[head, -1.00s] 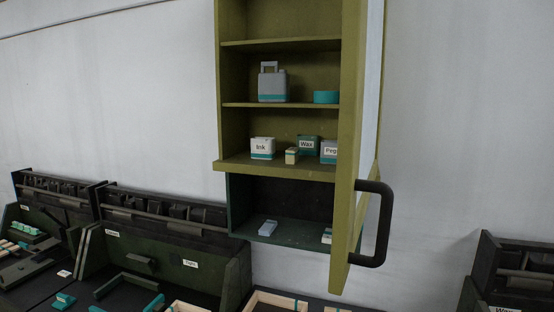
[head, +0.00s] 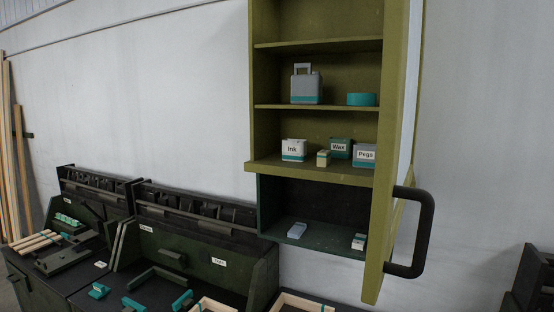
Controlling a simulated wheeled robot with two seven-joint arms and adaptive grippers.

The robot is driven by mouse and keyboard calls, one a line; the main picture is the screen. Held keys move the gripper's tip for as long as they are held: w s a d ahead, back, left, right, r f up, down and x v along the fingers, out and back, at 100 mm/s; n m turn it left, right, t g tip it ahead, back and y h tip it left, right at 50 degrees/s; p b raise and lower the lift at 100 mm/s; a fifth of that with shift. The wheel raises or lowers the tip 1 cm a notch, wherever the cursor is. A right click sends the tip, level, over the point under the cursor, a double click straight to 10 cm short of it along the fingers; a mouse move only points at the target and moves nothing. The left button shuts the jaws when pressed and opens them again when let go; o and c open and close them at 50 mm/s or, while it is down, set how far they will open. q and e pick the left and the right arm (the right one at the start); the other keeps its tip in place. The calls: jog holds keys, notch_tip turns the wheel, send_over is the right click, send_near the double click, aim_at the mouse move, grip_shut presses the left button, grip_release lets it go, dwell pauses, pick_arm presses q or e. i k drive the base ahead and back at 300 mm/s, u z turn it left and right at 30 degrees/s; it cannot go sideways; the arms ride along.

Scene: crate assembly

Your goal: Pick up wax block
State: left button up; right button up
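A small cream block with a teal band, which looks like the wax block (head: 323,158), sits on the cabinet shelf between the box labelled Ink (head: 293,150) and the box labelled Wax (head: 340,148). The Wax box is green and stands a little behind and to the right of the block. A box labelled Pegs (head: 364,155) is at the right end of that shelf, beside the open door. Neither of my grippers is in view.
The olive cabinet (head: 318,106) has its door (head: 395,150) swung open on the right, with a black handle (head: 428,232) sticking out. A grey can (head: 306,88) and teal roll (head: 361,99) are above. Benches with trays (head: 155,262) stand below left.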

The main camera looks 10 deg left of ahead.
aim_at(324, 156)
jog(key=u, duration=0.05)
jog(key=i, duration=0.5)
jog(key=z, duration=2.05)
